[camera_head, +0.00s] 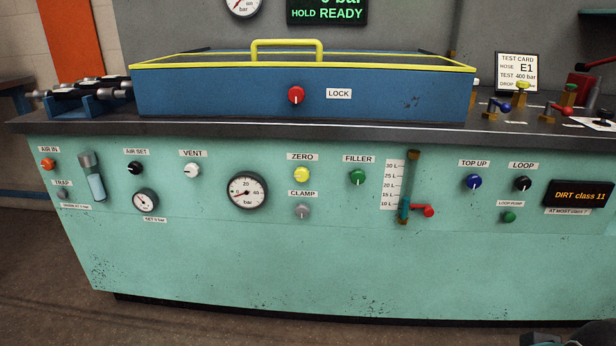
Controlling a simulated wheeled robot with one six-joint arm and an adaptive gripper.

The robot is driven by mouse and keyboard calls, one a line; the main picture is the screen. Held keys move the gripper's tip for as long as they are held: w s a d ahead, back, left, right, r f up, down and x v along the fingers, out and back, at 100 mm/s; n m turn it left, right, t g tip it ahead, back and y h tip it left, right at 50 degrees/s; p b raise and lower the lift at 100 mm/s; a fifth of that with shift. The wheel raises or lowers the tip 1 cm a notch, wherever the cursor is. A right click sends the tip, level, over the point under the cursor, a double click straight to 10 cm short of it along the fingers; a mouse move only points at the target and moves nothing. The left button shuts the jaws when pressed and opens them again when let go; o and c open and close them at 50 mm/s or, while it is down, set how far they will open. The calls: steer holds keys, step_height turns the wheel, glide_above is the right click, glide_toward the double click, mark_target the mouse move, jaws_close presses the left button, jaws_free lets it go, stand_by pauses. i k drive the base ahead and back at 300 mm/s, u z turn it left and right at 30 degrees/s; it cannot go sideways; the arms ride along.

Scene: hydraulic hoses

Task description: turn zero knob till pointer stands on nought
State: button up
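The zero knob (302,174) is a round yellow knob on the green front panel, just under the ZERO label (302,157). A white round gauge (247,190) marked in bar sits to its left; its needle is too small to read surely. Another gauge (242,5), cut off by the top edge, hangs on the back wall, and its pointer cannot be read. My gripper's fingers are not in view. Only a dark part, perhaps of my arm, shows at the bottom right corner, far from the knob.
The grey clamp knob (302,211) sits close below the zero knob, and the green filler knob (357,177) to its right. The worktop edge (310,131) juts above. A blue lidded box (220,93) with a red lock knob (296,95) stands on top. The lower panel is clear.

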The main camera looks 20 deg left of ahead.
mark_target(302, 175)
steer(key=u, duration=0.55)
steer(key=k, duration=1.3)
steer(key=z, duration=0.25)
steer(key=i, duration=0.9)
steer(key=z, duration=0.3)
